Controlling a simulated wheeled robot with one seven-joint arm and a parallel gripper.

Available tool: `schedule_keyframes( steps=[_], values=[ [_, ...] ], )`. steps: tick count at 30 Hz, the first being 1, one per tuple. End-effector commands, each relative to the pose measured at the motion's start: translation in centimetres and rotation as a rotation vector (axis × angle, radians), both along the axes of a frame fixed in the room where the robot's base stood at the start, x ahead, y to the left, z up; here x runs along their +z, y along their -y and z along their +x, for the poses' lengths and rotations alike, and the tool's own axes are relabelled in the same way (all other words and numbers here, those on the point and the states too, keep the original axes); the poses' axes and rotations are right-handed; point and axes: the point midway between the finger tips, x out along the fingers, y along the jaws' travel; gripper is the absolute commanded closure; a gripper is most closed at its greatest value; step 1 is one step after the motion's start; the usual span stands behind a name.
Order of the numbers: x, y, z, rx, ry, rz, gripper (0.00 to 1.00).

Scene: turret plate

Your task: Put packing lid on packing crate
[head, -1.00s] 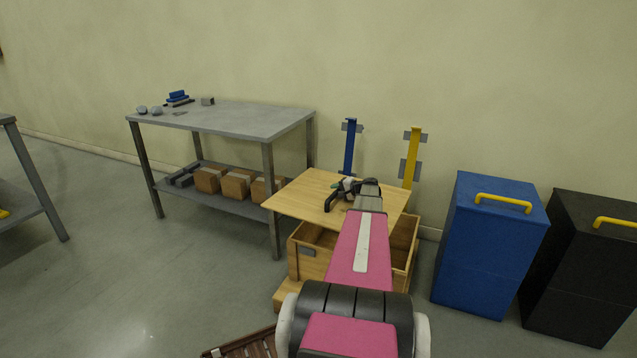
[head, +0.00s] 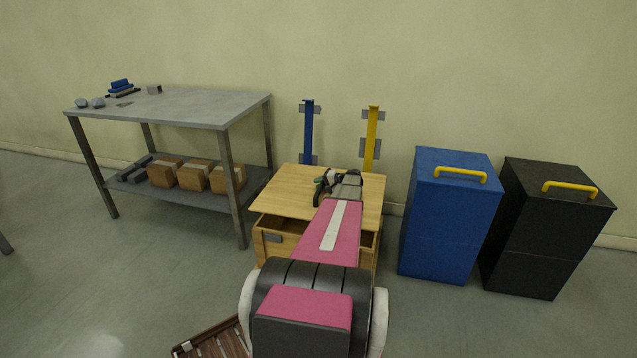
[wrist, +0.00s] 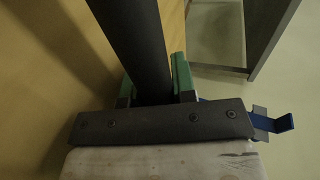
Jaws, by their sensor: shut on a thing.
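The packing lid (head: 283,190) is a flat light-wood panel; it also shows at the left of the wrist view (wrist: 40,70). My gripper (head: 321,184) is above the lid, shut on its black handle, a dark bar between green fingers in the wrist view (wrist: 152,88). The packing crate (head: 268,248) is an open wooden box under the lid. The lid covers most of its top, but a dark opening shows at the front. My arm hides part of the crate's front and right side. I cannot tell if the lid touches the rim.
A blue post (head: 308,135) and a yellow post (head: 371,140) stand behind the crate. A grey workbench (head: 180,108) is close on the left. A blue cabinet (head: 449,220) and a black cabinet (head: 540,235) stand right. A brown slatted object (head: 215,342) lies on the floor in front.

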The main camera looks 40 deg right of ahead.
Motion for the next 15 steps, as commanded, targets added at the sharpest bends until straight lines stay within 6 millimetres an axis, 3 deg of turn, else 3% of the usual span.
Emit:
schedule_keyframes(
  steps=[15],
  values=[
    [-3.3, 0.0, 0.1, 0.000, 0.004, 0.003, 1.00]
  ],
)
